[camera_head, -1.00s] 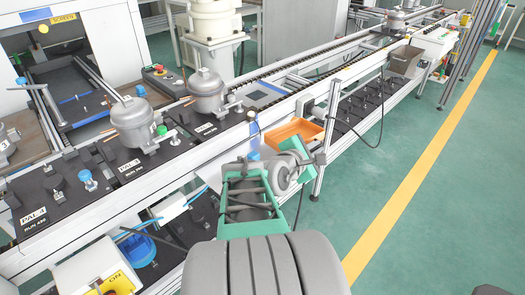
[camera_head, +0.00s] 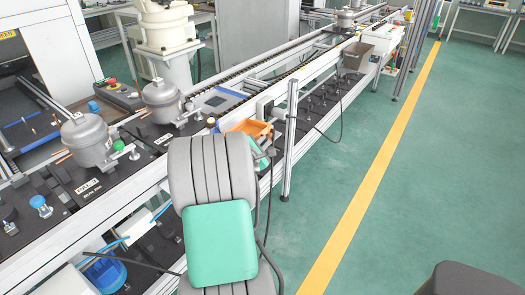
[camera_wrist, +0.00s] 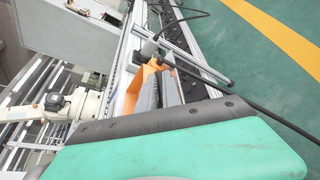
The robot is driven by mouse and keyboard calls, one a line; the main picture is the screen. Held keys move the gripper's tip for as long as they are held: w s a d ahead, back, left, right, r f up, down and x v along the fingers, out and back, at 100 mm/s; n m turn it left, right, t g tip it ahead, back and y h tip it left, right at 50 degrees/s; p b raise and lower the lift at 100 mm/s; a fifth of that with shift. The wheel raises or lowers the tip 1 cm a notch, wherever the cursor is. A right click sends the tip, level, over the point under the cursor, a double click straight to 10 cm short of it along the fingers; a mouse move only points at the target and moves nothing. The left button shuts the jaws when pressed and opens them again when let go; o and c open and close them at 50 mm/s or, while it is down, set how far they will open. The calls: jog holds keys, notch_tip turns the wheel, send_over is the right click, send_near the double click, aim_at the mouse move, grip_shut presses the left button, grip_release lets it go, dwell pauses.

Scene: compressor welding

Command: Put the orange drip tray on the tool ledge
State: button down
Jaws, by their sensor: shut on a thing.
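The orange drip tray (camera_head: 259,129) shows in the head view beside the conveyor frame, partly hidden by my arm. In the wrist view, orange walls of the tray (camera_wrist: 131,92) show around the grey fingers of my gripper (camera_wrist: 160,93). My gripper is shut on the tray; the exact contact is hard to see. In the head view my arm covers most of the gripper. I cannot tell for certain which surface is the tool ledge; a lower shelf (camera_head: 325,107) with a dark mat and several small pegs runs along the conveyor beyond the tray.
A metal post (camera_head: 290,140) stands just right of the tray. A black cable (camera_head: 340,115) hangs near it. A brown bin (camera_head: 356,57) sits farther along the line. Grey compressors (camera_head: 88,139) stand on pallets at left. The green floor at right is open.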

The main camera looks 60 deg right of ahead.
notch_tip(320, 180, down, 3)
jog(key=shift+f, duration=0.1)
jog(key=c, duration=1.5)
grip_release()
jog(key=shift+f, duration=0.1)
jog(key=shift+c, duration=0.2)
jog(key=v, duration=1.2)
